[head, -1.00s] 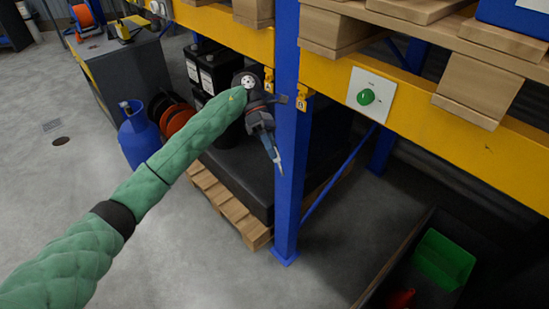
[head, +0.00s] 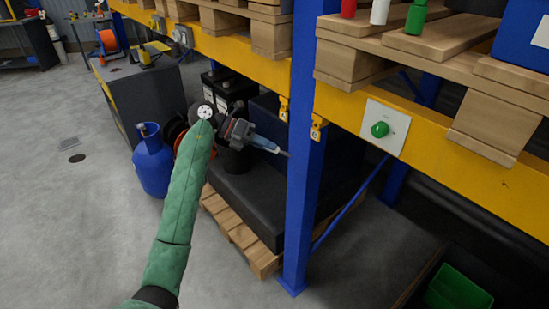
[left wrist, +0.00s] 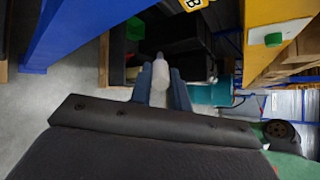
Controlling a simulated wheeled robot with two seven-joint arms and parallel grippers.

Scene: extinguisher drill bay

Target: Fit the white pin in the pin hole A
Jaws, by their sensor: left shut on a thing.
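My left gripper (head: 284,153) points right, just left of the blue post, below the yellow beam. In the left wrist view its blue fingers (left wrist: 161,92) are shut on the white pin (left wrist: 160,72), whose pale rounded end points away from my wrist. In the head view the pin is too small to make out. Two small yellow tags hang at the beam ends, a left tag (head: 283,109) and a right tag (head: 317,129) either side of the post. Their letters are unreadable there; a tag marked B (left wrist: 194,4) shows in the left wrist view. I cannot tell which is hole A. My right gripper is out of view.
The blue post (head: 303,190) stands close to the gripper. A white plate with a green button (head: 380,129) is on the yellow beam (head: 440,150). Red, white and green cylinders stand on the pallet above. A black block (head: 240,205) on a pallet lies below.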

